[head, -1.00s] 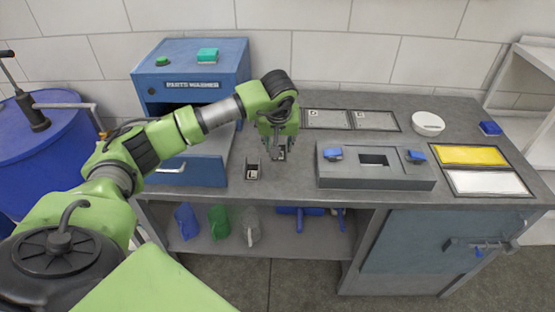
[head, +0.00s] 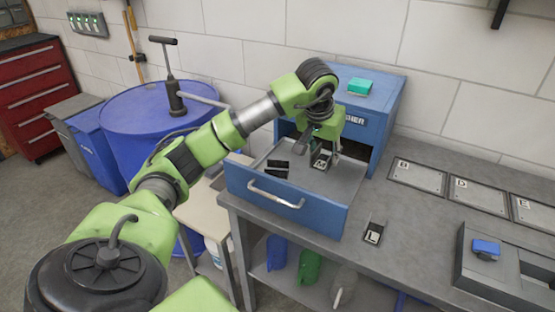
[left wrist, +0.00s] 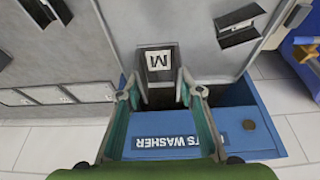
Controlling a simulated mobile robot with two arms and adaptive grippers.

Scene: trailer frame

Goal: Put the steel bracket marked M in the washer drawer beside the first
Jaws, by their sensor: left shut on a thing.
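My left gripper (head: 325,157) is shut on the steel bracket marked M (head: 321,161), inside the outline of the open blue washer drawer (head: 245,182). In the left wrist view the bracket (left wrist: 160,66) stands between the two fingers (left wrist: 158,94), its white M label showing. I cannot tell whether it touches the drawer floor. The first bracket (head: 278,168), dark, lies in the drawer to the left of the held one, with a gap between; it also shows in the left wrist view (left wrist: 240,24). My right gripper is not in view.
The blue parts washer (head: 375,115) stands behind the drawer. A bracket marked L (head: 373,233) sits on the grey bench right of the drawer. Marked plates (head: 417,177) and a grey fixture (head: 505,270) lie farther right. A blue drum (head: 150,115) stands at left.

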